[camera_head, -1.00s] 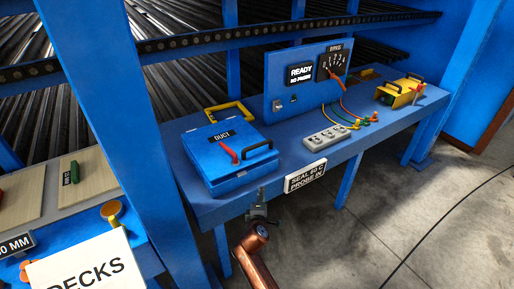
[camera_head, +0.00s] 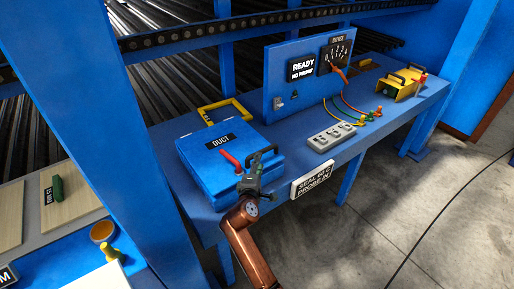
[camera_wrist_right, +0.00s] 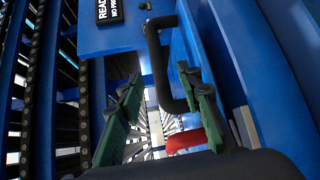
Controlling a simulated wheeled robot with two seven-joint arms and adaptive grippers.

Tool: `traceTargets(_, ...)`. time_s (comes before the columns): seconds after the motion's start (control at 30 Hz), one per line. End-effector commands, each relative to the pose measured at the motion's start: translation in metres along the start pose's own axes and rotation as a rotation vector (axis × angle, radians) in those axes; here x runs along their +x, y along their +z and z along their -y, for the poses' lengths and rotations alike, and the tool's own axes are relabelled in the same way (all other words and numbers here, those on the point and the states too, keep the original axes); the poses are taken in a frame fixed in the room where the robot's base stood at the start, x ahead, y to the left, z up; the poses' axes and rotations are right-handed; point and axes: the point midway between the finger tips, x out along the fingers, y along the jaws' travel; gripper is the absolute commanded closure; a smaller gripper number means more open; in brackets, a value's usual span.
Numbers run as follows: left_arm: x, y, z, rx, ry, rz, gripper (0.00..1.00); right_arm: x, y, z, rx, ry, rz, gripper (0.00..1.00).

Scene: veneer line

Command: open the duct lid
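The blue duct box (camera_head: 205,178) sits on the bench with its lid (camera_head: 205,146) shut, marked DUCT. A black bar handle (camera_head: 264,153) and a red lever (camera_head: 230,159) are on the lid. My right gripper (camera_head: 254,174) is at the box's front right, by the handle, and hides part of it. In the right wrist view its green-padded fingers (camera_wrist_right: 160,88) are spread, with the black handle (camera_wrist_right: 155,55) showing between them; contact cannot be told. The red lever (camera_wrist_right: 187,139) shows below the handle there. My left gripper is not in view.
A blue panel with a READY display (camera_head: 302,68) and a gauge (camera_head: 336,53) stands behind. A grey socket strip (camera_head: 331,137) with cables is right of the box, and a yellow box (camera_head: 399,84) is farther right. A blue post (camera_head: 130,130) rises at left.

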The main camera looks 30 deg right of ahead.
Motion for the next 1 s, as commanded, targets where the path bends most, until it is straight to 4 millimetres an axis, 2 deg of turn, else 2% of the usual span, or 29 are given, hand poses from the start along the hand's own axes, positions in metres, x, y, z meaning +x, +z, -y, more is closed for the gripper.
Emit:
traceTargets(0.17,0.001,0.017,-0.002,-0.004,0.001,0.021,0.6,0.017,0.001,-0.002,-0.003,0.005,0.004,0.67)
traceTargets(0.3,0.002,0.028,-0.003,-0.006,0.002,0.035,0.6,0.04,0.0,-0.002,-0.003,0.004,0.003,0.67)
traceTargets(0.53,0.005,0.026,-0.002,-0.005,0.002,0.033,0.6,0.069,0.001,-0.001,-0.002,0.002,0.003,0.67)
traceTargets(0.73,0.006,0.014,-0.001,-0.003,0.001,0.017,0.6,0.077,0.001,-0.001,-0.001,0.002,0.002,0.67)
traceTargets(0.93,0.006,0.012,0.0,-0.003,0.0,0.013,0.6,0.077,0.001,-0.002,0.0,0.002,0.002,0.67)
traceTargets(1.0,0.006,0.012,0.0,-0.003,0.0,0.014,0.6,0.077,0.001,-0.001,-0.001,0.002,0.002,0.72)
